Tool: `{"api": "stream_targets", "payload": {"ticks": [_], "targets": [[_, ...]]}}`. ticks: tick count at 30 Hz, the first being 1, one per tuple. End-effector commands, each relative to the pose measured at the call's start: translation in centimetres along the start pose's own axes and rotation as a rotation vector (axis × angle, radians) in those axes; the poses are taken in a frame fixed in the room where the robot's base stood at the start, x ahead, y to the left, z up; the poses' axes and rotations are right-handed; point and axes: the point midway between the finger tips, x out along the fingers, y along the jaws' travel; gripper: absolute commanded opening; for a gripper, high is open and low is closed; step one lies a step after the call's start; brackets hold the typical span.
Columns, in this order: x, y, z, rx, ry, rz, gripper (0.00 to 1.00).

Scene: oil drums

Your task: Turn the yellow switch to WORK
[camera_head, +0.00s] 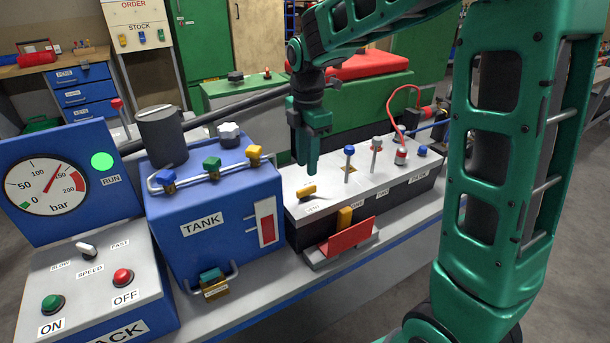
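A small yellow switch (306,191) lies on the left end of the grey top panel of a dark box (330,190). Its handle lies roughly crosswise in the picture. A small white label sits in front of it, too small to read surely; I cannot make out the word WORK. My gripper (308,168) points down just above the yellow switch and looks apart from it. Its fingers are seen nearly edge-on, so the gap between them is hidden. Nothing shows held in it.
A blue TANK box (215,215) with coloured valves stands to the left. A red plate (348,235) and yellow block (344,217) are in front. A gauge panel (45,188) stands far left.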

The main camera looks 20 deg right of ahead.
Motion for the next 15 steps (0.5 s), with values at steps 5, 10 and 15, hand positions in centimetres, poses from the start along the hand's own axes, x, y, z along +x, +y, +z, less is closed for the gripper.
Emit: {"api": "stream_targets", "payload": {"ticks": [5, 10, 15], "targets": [[-2.3, 0.1, 0.0, 0.0, 0.0, 0.003, 0.28], [-3.0, 0.1, 0.1, 0.001, 0.0, 0.001, 0.28], [-3.0, 0.1, 0.1, 0.001, 0.0, 0.0, 0.28]]}}
